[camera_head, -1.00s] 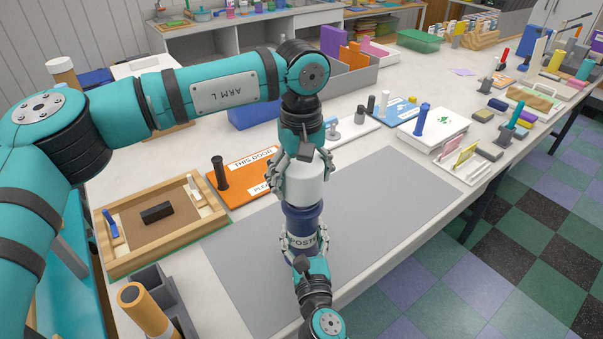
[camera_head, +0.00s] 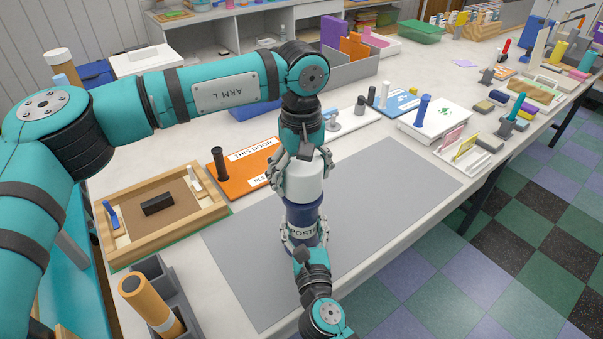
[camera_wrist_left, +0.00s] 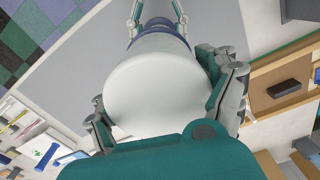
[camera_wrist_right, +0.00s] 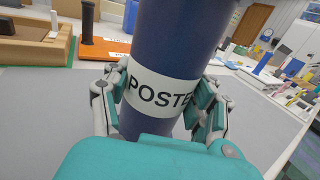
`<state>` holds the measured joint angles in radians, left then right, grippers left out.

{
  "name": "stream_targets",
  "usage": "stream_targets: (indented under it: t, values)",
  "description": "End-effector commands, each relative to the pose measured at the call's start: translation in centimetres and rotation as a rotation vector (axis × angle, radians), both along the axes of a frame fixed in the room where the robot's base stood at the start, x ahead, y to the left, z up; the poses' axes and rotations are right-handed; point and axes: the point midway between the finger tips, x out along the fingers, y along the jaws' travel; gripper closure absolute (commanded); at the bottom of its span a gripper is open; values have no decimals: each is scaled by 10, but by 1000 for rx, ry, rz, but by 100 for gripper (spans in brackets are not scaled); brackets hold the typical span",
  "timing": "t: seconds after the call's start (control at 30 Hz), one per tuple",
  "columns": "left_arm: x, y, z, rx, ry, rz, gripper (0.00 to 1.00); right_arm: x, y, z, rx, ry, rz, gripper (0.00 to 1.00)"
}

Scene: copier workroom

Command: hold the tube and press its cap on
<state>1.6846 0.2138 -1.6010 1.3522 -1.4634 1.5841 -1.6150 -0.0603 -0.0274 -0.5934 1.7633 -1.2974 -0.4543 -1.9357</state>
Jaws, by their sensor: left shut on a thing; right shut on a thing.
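A dark blue tube (camera_head: 303,213) with a white band lettered "POSTE…" stands roughly upright over the grey mat. My right gripper (camera_head: 303,234) is shut around it at the band; the right wrist view shows fingers on both sides of the tube (camera_wrist_right: 178,40). A white cap (camera_head: 304,186) is at the tube's top end, in line with it. My left gripper (camera_head: 302,174) is shut on the cap from above. In the left wrist view the cap (camera_wrist_left: 155,95) hides the tube's mouth, with a blue collar below it. I cannot tell how far the cap is on.
The grey mat (camera_head: 400,190) is mostly clear around the tube. A wooden tray (camera_head: 130,250) and an orange board (camera_head: 237,168) with a dark peg lie to the left. A grey holder with a cardboard tube (camera_head: 145,300) stands at front left. A white box (camera_head: 440,122) is at right.

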Motion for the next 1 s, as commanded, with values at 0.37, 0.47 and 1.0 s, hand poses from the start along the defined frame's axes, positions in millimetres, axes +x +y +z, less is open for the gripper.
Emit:
stream_targets:
  t: [0.37,0.47,1.0]
  values:
    - [0,0,-2,0,0,0,39,0,0,0,0,0,0,99]
    - [0,0,-4,0,-1,0,39,0,0,0,0,0,0,99]
    - [0,0,-12,0,0,0,2,0,0,0,0,0,0,99]
